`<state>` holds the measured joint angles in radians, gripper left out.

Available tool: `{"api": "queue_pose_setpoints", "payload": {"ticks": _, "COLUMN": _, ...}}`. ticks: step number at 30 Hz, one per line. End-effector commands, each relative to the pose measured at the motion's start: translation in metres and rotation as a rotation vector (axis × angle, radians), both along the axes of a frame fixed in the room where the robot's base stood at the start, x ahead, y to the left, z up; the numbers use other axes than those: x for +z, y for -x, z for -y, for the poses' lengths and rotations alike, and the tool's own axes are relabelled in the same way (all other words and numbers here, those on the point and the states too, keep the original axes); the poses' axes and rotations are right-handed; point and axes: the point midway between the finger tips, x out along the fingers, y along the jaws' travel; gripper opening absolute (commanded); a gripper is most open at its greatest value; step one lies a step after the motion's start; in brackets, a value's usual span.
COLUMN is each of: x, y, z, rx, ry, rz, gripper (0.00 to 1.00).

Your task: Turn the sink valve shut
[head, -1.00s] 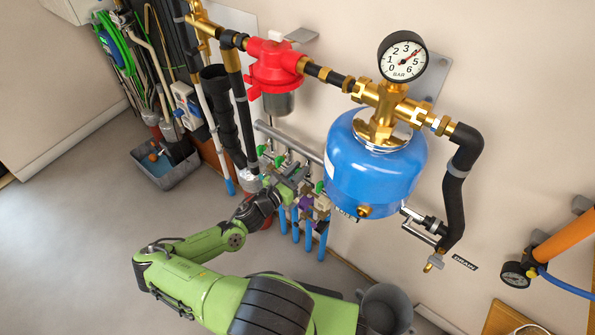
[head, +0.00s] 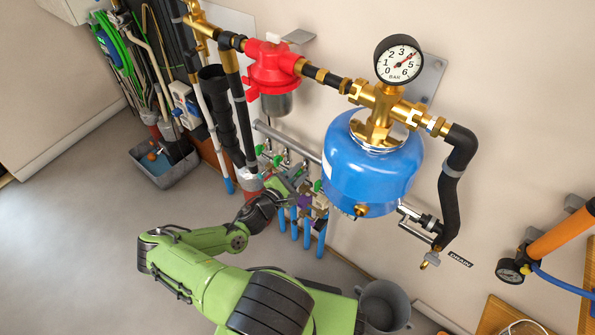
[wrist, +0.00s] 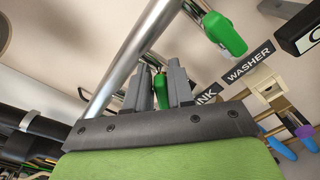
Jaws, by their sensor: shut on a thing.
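The sink valve's green handle (wrist: 159,84) stands between the two grey fingers of my gripper (wrist: 160,88) in the wrist view. My gripper is shut on it. The sink label (wrist: 207,97) is partly hidden behind a finger, with only its last letters showing. In the head view my gripper (head: 285,184) is at the row of small valves under the silver manifold pipe (head: 284,139) and hides the held handle there. The handle's exact angle cannot be told.
A neighbouring green handle (wrist: 224,34) is beside the washer label (wrist: 248,62). The blue tank (head: 372,168) hangs close on the right of the valves. Black pipes (head: 218,110) run on the left. Blue pipes (head: 307,232) drop below.

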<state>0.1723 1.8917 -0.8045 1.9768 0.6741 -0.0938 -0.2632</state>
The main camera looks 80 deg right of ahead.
Motion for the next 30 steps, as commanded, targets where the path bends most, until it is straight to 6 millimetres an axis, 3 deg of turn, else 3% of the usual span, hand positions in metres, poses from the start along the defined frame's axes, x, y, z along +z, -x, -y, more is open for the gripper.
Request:
{"api": "queue_pose_setpoints", "payload": {"ticks": 18, "x": -0.008, "y": 0.004, "z": -0.002, "rx": -0.001, "ry": 0.224, "rz": 0.525, "gripper": 0.0}}
{"api": "queue_pose_setpoints", "payload": {"ticks": 30, "x": -0.012, "y": 0.005, "z": -0.002, "rx": 0.0, "ry": 0.317, "rz": 0.739, "gripper": 0.0}}
